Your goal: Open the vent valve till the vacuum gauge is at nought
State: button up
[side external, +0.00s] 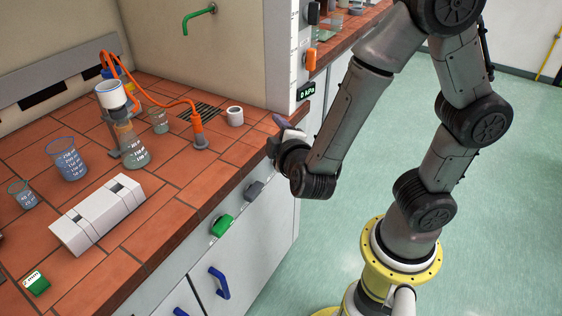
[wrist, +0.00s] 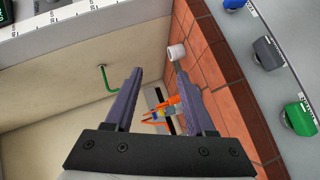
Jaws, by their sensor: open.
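The gauge is a small dark display (side external: 306,91) on the white post by the bench corner, and it appears to read 0 kPa. An orange lever or switch (side external: 310,59) sits above it. A green knob (side external: 222,225) and a grey knob (side external: 254,189) are on the bench front; they also show in the wrist view, the green one (wrist: 300,118) and the grey one (wrist: 268,53). I cannot tell which control is the vent valve. My gripper (side external: 281,124) is open and empty above the bench's right corner; its two fingers (wrist: 157,70) are apart in the wrist view.
A flask (side external: 130,150) with a white funnel stands on the tiled bench, with an orange hose (side external: 160,103) to an orange fitting (side external: 199,132). A green tap (side external: 200,18) juts from the wall.

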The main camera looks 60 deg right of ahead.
jog(key=w+d+f+m+y, duration=0.1)
jog(key=w+m+y, duration=0.1)
jog(key=m, duration=0.4)
jog(key=w+d+f+m+g+y, duration=0.1)
jog(key=w+m+y, duration=0.1)
jog(key=w+m, duration=0.3)
jog(key=w+d+f+m+g+y, duration=0.1)
jog(key=w+m, duration=0.3)
jog(key=m, duration=0.4)
jog(key=shift+f+y, duration=0.3)
jog(key=shift+y, duration=0.6)
jog(key=s+d+r+m+g+y, duration=0.2)
jog(key=s+d+m+y, duration=0.15)
jog(key=d+m, duration=0.55)
jog(key=s+d+r+m+g+y, duration=0.2)
jog(key=s+d+m, duration=0.3)
jog(key=m, duration=0.9)
jog(key=shift+g, duration=0.3)
jog(key=s+x, duration=0.1)
jog(key=x, duration=0.7)
jog(key=s+d+f+x, duration=0.1)
jog(key=x, duration=0.6)
jog(key=s+d+f+x, duration=0.1)
jog(key=x, duration=0.7)
jog(key=shift+s+f, duration=0.25)
jog(key=shift+f, duration=0.05)
jog(key=shift+c, duration=0.3)
